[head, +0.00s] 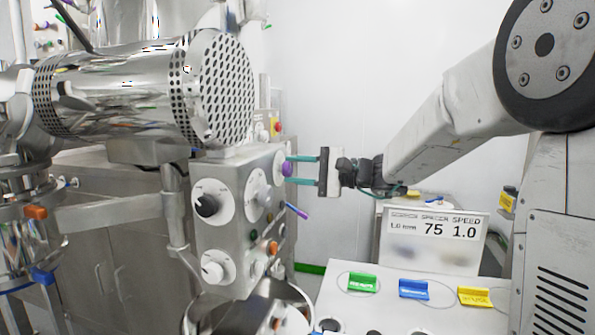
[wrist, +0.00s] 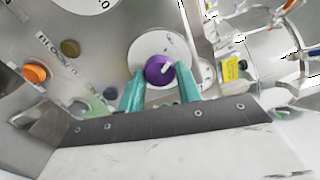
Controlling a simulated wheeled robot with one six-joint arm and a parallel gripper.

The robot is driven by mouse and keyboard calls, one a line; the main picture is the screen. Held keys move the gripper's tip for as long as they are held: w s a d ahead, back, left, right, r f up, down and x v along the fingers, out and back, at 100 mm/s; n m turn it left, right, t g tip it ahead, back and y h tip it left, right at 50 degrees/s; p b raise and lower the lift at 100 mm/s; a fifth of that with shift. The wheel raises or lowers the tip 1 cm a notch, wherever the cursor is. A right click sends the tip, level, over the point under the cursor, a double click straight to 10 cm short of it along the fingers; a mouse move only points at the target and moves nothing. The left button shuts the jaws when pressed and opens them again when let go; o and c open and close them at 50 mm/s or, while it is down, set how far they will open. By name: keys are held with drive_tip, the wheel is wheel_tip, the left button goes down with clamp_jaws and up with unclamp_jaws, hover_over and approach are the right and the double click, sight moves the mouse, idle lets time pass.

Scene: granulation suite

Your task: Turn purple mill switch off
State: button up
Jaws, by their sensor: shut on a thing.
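The purple mill switch (head: 287,169) is a round knob on a white dial plate on the right face of the steel control box (head: 228,222). In the wrist view the purple knob (wrist: 159,70) shows a white pointer mark slanting toward the upper right. My gripper (head: 291,170) has teal fingers that reach the knob from the right. In the wrist view my gripper (wrist: 160,85) has one finger on each side of the knob and is shut on it. The lower sides of the knob are partly hidden by the fingers.
A black knob (head: 207,205) and a white knob (head: 212,271) sit on the box's front face. A purple-tipped lever (head: 297,211) sticks out below the switch. The perforated steel drum (head: 215,88) is above. An orange button (wrist: 36,74) is left in the wrist view.

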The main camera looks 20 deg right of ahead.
drive_tip(key=shift+n, duration=1.1)
drive_tip(key=o, duration=1)
drive_tip(key=v, duration=0.8)
